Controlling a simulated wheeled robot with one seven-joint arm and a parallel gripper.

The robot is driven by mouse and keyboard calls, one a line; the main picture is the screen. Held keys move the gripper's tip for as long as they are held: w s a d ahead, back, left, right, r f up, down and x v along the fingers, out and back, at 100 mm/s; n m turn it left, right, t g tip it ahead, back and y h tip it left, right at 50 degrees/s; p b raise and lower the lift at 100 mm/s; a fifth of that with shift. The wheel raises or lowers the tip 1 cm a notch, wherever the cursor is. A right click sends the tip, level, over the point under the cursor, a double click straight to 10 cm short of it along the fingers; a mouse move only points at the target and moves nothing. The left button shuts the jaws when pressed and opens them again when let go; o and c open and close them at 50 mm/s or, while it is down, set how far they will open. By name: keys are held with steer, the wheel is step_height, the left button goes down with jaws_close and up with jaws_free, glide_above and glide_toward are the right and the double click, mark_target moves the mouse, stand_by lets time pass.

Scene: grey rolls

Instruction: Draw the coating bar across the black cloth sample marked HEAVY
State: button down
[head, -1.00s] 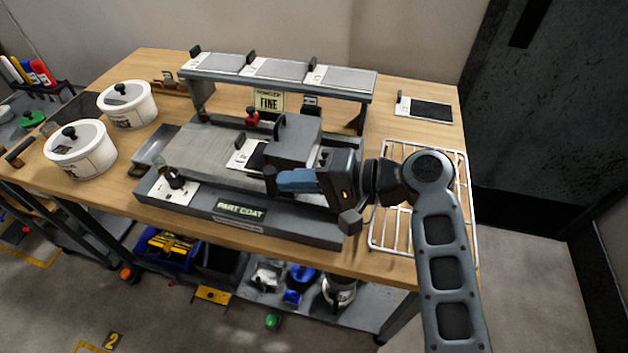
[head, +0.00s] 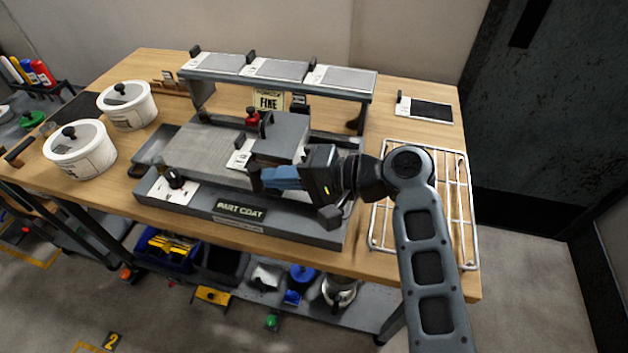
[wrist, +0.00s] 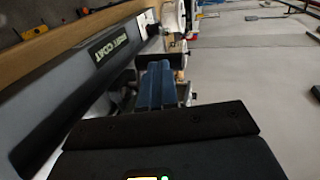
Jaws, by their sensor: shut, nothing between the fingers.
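The PART COAT coater (head: 240,209) stands on the bench. Its grey carriage block (head: 283,136) sits across the right part of the grey bed (head: 205,146). A sample's white label (head: 241,155) shows at the block's left edge; its lettering is too small to read and its cloth is covered from view. I cannot make out the coating bar separately from the block. My gripper (head: 262,179) is shut and empty, its blue fingers at the block's near side, pointing left. The fingers also show in the wrist view (wrist: 156,85). I cannot tell whether they touch the block.
Another black sample (head: 431,111) lies at the back right. A raised shelf (head: 276,82) with several grey samples stands behind the coater. A white wire rack (head: 466,205) is on the right, partly behind my arm. Two lidded white pots (head: 80,160) stand left. A red knob (head: 252,117) is behind the bed.

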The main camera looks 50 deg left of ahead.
mark_target(260, 171)
steer(key=shift+s+a, duration=0.45)
steer(key=shift+a, duration=0.25)
steer(key=shift+s+a, duration=0.45)
steer(key=shift+a, duration=0.25)
steer(key=shift+s+a, duration=0.15)
steer(key=shift+a, duration=0.15)
steer(key=shift+s+a+b, duration=0.35)
steer(key=shift+s+a, duration=0.05)
steer(key=shift+a, duration=0.15)
steer(key=shift+s+a, duration=0.15)
steer(key=shift+a, duration=0.15)
steer(key=shift+s+a, duration=0.15)
steer(key=shift+a, duration=0.15)
steer(key=shift+s+a, duration=0.15)
steer(key=shift+a, duration=0.05)
steer(key=shift+w+d, duration=0.55)
steer(key=shift+d, duration=0.35)
steer(key=shift+w+d, duration=0.55)
steer(key=shift+d, duration=0.3)
